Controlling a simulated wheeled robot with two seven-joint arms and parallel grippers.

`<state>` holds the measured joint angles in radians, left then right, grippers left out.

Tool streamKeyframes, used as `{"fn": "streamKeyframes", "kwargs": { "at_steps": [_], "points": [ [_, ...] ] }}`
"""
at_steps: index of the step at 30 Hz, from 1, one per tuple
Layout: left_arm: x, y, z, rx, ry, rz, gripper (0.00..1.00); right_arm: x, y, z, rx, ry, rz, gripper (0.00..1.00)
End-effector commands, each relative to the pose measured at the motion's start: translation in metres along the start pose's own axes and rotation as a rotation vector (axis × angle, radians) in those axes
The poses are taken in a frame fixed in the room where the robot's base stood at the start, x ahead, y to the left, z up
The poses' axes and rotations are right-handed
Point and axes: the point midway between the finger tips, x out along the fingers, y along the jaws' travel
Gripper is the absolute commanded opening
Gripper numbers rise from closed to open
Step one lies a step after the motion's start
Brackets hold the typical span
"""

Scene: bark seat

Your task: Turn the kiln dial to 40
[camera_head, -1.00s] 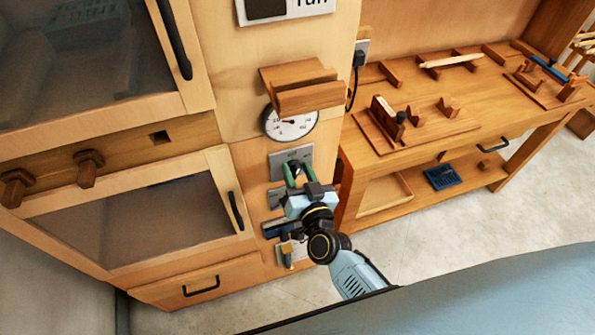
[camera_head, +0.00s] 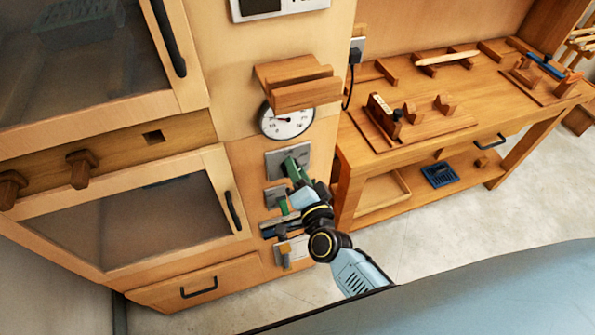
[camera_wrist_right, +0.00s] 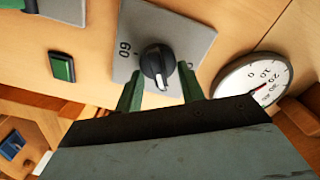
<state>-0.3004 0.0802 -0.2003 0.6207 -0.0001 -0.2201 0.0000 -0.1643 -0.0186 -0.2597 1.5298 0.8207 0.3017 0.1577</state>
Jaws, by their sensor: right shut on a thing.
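The kiln dial is a dark round knob (camera_wrist_right: 156,62) on a grey metal plate (camera_wrist_right: 195,38) on the wooden kiln front. In the right wrist view the plate shows a 60 at the left and a partly hidden figure at the right. The knob's white mark points down the picture, towards my gripper. My right gripper (camera_wrist_right: 159,79) is shut on the knob, one green finger on each side. In the head view the right gripper (camera_head: 295,166) covers most of the knob, with the plate (camera_head: 274,158) showing behind. My left gripper is not in view.
A round gauge (camera_head: 274,126) with a red needle sits above the plate, under a wooden block (camera_head: 308,94). A green switch (camera_wrist_right: 62,68) is beside the dial. The kiln door handle (camera_head: 232,210) is to the left, a workbench (camera_head: 440,100) to the right.

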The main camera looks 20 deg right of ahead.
Motion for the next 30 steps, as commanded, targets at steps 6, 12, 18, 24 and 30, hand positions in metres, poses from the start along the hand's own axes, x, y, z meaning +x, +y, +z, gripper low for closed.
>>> {"fn": "streamKeyframes", "kwargs": {
  "at_steps": [6, 12, 18, 24, 30],
  "points": [
    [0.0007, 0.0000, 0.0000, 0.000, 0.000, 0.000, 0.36, -0.0004, 0.0007, 0.0005, 0.030, -0.001, 0.001, 0.16],
    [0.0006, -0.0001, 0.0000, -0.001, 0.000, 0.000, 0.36, -0.0004, 0.0007, 0.0005, 0.032, -0.002, 0.001, 0.16],
    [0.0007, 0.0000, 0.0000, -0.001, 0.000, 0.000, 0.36, -0.0004, 0.0007, 0.0006, 0.031, -0.002, 0.001, 0.43],
    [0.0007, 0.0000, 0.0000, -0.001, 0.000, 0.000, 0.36, -0.0003, 0.0006, 0.0004, 0.031, -0.001, 0.001, 0.60],
    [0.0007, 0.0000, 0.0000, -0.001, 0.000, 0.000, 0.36, -0.0006, 0.0006, 0.0003, 0.030, -0.001, 0.001, 0.60]
  ]
}}
